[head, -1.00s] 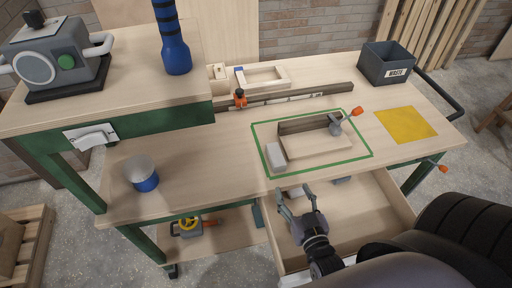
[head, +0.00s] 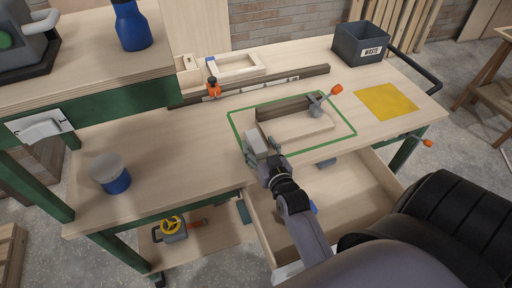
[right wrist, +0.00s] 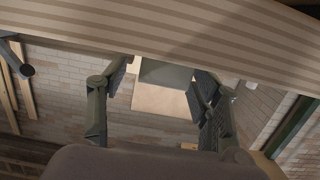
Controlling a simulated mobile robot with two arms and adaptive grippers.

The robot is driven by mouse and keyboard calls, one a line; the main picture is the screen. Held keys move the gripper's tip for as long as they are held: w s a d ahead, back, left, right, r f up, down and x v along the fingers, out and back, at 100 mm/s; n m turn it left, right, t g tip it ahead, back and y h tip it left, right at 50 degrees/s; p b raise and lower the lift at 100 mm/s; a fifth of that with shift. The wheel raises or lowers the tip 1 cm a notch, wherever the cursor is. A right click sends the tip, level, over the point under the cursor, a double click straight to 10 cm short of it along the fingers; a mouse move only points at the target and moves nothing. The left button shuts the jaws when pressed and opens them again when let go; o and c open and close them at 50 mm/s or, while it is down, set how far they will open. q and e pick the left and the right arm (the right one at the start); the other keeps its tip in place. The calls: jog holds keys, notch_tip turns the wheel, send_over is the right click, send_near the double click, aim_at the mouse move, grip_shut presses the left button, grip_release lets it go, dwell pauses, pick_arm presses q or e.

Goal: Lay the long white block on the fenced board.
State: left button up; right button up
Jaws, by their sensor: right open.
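A pale grey-white block (head: 254,143) stands at the left end of the fenced board (head: 300,129), inside a green outline on the bench. It is the only block in view that fits the long white one, and my gripper partly hides it. The board is pale wood with a dark fence (head: 284,107) along its back; a clamp (head: 317,104) with an orange handle sits at the fence's right end. My right gripper (head: 263,155) is open at the block's front, close to it; whether they touch is unclear. In the right wrist view its fingers (right wrist: 157,107) are spread. My left gripper is not in view.
An open drawer (head: 350,194) lies below the bench's front edge. A blue cup (head: 112,176) stands at left, a waste bin (head: 361,44) at back right, a yellow sheet (head: 386,102) at right. A wooden tray (head: 236,76) and a long dark rail (head: 300,78) lie behind the board.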

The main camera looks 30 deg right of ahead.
aim_at(257, 142)
jog(key=x, duration=0.1)
jog(key=b+x, duration=0.1)
jog(key=shift+w+d+f, duration=0.1)
jog(key=shift+w+f, duration=0.2)
jog(key=shift+w, duration=0.35)
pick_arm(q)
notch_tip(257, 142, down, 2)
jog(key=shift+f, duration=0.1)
pick_arm(e)
jog(key=shift+r, duration=0.1)
jog(key=shift+s, duration=0.1)
jog(key=shift+c, duration=0.2)
